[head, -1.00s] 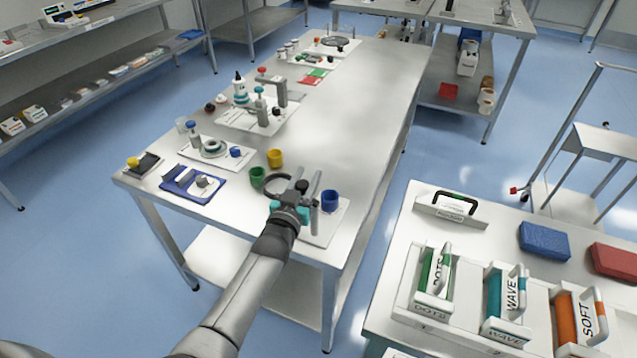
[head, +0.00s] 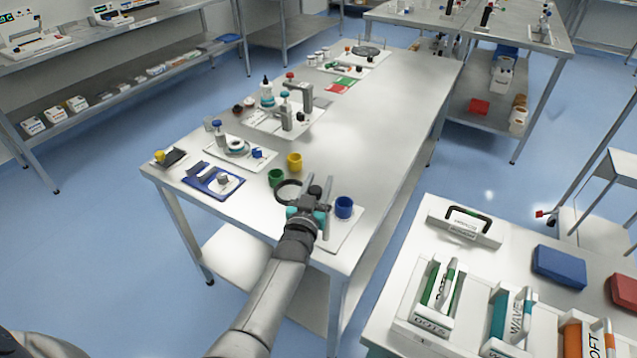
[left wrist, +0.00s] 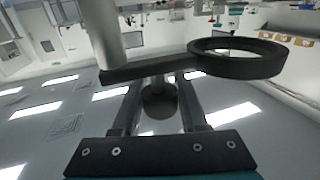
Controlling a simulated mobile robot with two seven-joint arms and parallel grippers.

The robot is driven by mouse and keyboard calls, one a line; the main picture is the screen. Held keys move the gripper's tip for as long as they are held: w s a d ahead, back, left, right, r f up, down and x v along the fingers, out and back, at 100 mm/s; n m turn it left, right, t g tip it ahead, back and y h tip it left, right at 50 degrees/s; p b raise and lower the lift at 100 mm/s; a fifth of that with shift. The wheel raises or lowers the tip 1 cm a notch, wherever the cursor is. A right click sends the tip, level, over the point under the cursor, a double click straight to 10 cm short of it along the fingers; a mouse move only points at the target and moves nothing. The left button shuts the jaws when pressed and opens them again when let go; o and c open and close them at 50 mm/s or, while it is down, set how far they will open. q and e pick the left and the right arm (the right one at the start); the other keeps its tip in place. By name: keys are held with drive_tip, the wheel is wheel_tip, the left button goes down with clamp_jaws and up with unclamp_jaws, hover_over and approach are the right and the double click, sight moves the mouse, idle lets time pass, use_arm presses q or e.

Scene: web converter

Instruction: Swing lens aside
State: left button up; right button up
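The lens is a dark ring (head: 288,190) on a short arm, near the front right end of the long table. In the left wrist view the black ring (left wrist: 275,62) is large at the upper right, and its flat arm runs left to a pale post (left wrist: 102,35). My left gripper (head: 308,167) is over the lens stand, just right of the ring. Its two fingers (left wrist: 157,95) are spread, with a dark round knob (left wrist: 158,103) showing between them; contact with the lens arm cannot be told. The gripper hides much of the stand. My right gripper is not in view.
A blue cup (head: 344,207) stands just right of the gripper on a white plate (head: 346,236). A green cup (head: 276,178) and a yellow cup (head: 294,162) stand behind the ring. A blue tray (head: 199,181) lies left. The table's middle (head: 365,120) is clear.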

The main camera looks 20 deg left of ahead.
use_arm(q)
drive_tip(key=o, duration=0.4)
drive_tip(key=shift+c, duration=0.2)
drive_tip(key=shift+s, duration=0.1)
drive_tip(key=shift+s, duration=0.55)
drive_tip(key=s+d+p, duration=0.2)
drive_tip(key=s, duration=1.1)
drive_tip(key=shift+s, duration=0.4)
